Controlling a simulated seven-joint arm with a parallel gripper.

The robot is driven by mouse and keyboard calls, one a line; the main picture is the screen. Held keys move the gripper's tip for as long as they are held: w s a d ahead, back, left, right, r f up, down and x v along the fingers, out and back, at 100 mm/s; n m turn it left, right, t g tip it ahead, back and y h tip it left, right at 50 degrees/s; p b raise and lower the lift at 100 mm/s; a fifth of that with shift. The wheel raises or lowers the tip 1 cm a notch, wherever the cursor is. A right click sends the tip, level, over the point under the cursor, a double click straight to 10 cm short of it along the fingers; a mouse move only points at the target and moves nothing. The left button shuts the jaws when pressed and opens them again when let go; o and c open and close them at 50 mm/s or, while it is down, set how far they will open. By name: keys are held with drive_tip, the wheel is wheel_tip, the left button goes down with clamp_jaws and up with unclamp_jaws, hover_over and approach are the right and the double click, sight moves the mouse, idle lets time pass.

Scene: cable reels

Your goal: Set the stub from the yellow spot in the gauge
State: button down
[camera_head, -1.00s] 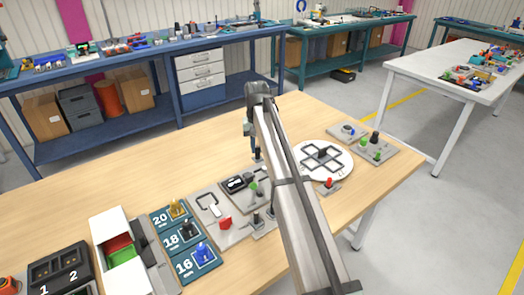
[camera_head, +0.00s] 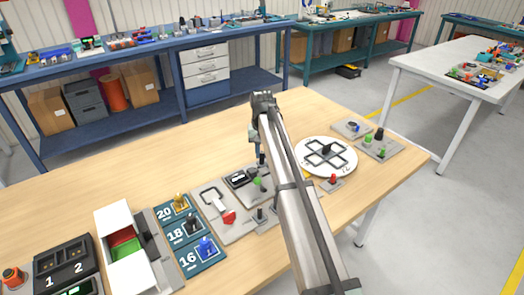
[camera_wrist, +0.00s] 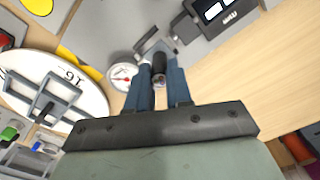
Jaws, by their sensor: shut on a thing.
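My gripper (camera_wrist: 160,92) is shut on a dark, short cylindrical stub (camera_wrist: 159,66), held between its blue fingers. In the head view the stub (camera_head: 262,160) hangs below my gripper (camera_head: 257,148), over the grey plate with the display. The gauge's dark display (camera_head: 238,178) also shows in the wrist view (camera_wrist: 214,10). A grey bracket (camera_wrist: 153,42) and a small round white dial (camera_wrist: 122,77) with a red mark are close to the stub. Whether the stub touches the bracket cannot be told. A yellow patch (camera_wrist: 82,60) shows at the white disc's edge.
The white disc (camera_head: 311,145) with a dark cross frame stands right of my arm. Plates numbered 20, 18 and 16 (camera_head: 190,232) hold coloured plugs at left. The table's back middle (camera_head: 190,150) is clear.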

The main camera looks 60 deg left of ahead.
sight(264, 162)
drive_tip(key=shift+f, duration=0.15)
drive_tip(key=shift+f, duration=1.6)
drive_tip(key=shift+w, duration=0.45)
drive_tip(key=c, duration=0.9)
unclamp_jaws()
drive_tip(key=shift+c, duration=0.2)
drive_tip(key=shift+r, duration=0.1)
drive_tip(key=shift+s+r, duration=0.1)
drive_tip(key=shift+r, duration=3.85)
